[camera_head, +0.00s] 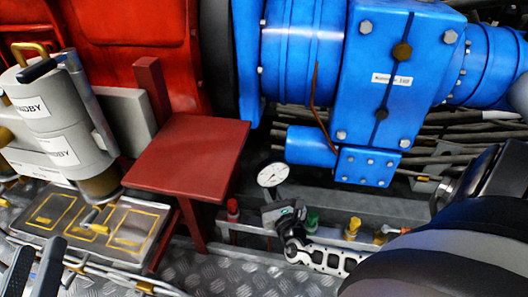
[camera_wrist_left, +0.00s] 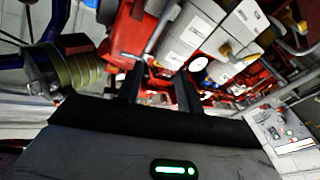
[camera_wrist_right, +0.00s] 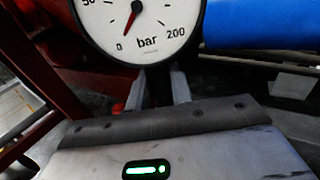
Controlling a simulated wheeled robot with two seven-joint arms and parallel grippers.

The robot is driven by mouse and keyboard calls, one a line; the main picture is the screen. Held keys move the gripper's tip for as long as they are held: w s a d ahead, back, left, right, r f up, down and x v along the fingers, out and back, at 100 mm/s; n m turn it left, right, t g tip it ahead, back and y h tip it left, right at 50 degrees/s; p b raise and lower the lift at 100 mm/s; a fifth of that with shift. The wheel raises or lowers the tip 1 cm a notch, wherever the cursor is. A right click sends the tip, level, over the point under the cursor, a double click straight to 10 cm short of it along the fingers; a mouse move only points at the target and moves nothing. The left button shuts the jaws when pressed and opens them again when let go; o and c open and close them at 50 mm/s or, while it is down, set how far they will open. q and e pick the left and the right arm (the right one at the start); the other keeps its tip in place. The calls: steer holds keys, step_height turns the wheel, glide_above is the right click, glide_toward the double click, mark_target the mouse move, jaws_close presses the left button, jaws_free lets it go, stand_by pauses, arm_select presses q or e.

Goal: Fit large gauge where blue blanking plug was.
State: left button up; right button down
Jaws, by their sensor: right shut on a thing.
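The large gauge (camera_head: 273,174) has a round white face and is held upright above the manifold rail, in front of the blue housing. My right gripper (camera_head: 284,213) is shut on its lower part. In the right wrist view the gauge (camera_wrist_right: 138,22) fills the top, reading "bar" with a red needle, and its stem is between the fingers (camera_wrist_right: 160,88). The rail (camera_head: 262,229) carries red, green and yellow plugs; no blue plug shows, and the gripper hides part of the rail. My left gripper (camera_head: 33,262) is open and empty at the lower left; its fingers (camera_wrist_left: 159,88) stand apart.
A red stand (camera_head: 190,157) is just left of the gauge. Blue pipework (camera_head: 375,85) is behind it. Grey canisters marked standby (camera_head: 60,130) and a yellow-marked tray (camera_head: 88,229) are at the left. Tread-plate floor (camera_head: 215,277) shows below the rail.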

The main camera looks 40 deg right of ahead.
arm_select(q)
steer(key=shift+s, duration=0.2)
arm_select(e)
steer(key=shift+s, duration=0.2)
arm_select(q)
steer(key=shift+r, duration=0.1)
